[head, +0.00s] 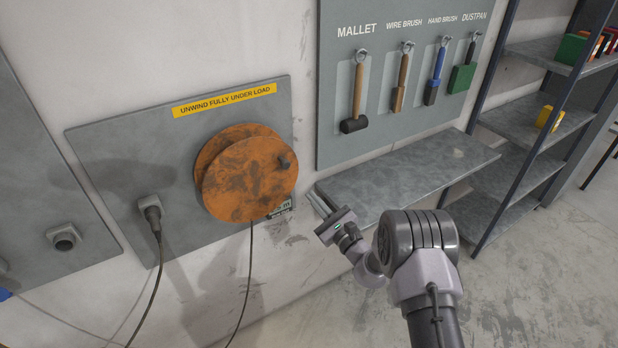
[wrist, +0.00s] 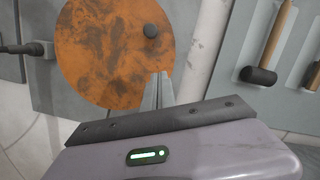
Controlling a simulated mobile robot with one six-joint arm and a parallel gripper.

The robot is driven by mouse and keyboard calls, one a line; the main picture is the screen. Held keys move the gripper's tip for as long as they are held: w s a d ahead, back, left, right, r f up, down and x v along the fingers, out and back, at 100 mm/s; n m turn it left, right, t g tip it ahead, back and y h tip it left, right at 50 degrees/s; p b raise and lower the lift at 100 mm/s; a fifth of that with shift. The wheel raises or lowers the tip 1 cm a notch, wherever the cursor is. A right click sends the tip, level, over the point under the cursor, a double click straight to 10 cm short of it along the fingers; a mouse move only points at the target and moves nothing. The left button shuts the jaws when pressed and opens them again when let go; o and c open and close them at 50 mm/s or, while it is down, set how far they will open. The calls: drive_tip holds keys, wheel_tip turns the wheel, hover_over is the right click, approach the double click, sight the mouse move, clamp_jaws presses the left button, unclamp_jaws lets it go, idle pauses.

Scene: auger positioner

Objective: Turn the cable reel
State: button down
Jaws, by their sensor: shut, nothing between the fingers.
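The cable reel (head: 249,180) is a round, orange, scuffed disc pair on a grey wall panel. A dark cable hangs from beneath the reel.
A grey shelf (head: 400,180) juts out close to the right of my gripper, below a tool board (head: 425,115) with hanging tools. A plug with a cable (head: 152,212) sits left of the reel. A yellow label (head: 224,99) is above it. Metal shelving (head: 530,120) stands at right.

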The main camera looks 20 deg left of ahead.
sight(287, 168)
drive_tip(key=x, duration=0.7)
drive_tip(key=shift+w+a, duration=0.1)
drive_tip(key=shift+a, duration=0.3)
drive_tip(key=shift+s+a+r, duration=0.15)
drive_tip(key=shift+s+r, duration=0.05)
drive_tip(key=shift+r, duration=0.35)
drive_tip(key=shift+s+a+r, duration=0.2)
drive_tip(key=shift+r, duration=0.35)
drive_tip(key=shift+s+a+r, duration=0.15)
drive_tip(key=shift+s+r, duration=0.05)
drive_tip(key=shift+r, duration=0.4)
drive_tip(key=shift+r, duration=0.15)
